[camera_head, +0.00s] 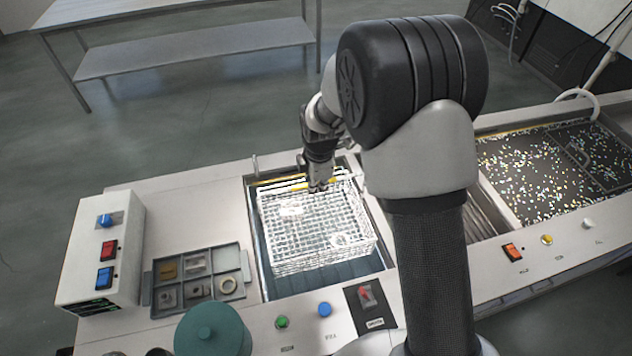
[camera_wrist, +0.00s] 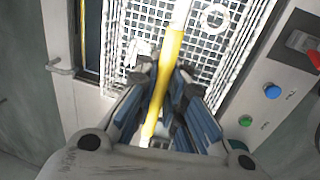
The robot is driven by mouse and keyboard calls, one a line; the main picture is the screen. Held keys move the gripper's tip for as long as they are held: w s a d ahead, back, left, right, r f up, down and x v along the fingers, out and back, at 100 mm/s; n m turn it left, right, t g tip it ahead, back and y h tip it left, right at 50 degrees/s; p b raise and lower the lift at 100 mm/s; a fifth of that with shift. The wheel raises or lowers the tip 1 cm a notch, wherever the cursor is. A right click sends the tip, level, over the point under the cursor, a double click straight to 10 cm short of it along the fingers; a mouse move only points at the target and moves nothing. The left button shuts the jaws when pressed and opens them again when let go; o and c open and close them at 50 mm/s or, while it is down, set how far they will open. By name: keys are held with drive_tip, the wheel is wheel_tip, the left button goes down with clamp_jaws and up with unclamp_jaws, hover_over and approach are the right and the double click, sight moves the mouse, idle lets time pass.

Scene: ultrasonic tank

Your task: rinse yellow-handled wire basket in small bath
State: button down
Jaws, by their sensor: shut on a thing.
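The wire basket (camera_head: 315,235) is a white mesh box with a yellow handle (camera_wrist: 166,85). In the head view it sits in the opening of the small bath (camera_head: 262,255), its top near the rim; I cannot tell how deep it is. My gripper (camera_head: 320,185) is above the basket's far side. In the wrist view my gripper (camera_wrist: 163,95) has its fingers on either side of the yellow handle and is shut on it. A pale ring (camera_wrist: 215,17) and other small parts lie in the basket.
A large speckled bath (camera_head: 545,170) is at the right. A compartment tray (camera_head: 200,278) with small parts, a control box (camera_head: 105,250) and a green round lid (camera_head: 212,330) stand at the left. Buttons and a switch (camera_head: 366,295) line the front edge.

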drive_tip(key=shift+f+b, duration=5.55)
drive_tip(key=shift+f, duration=2.2)
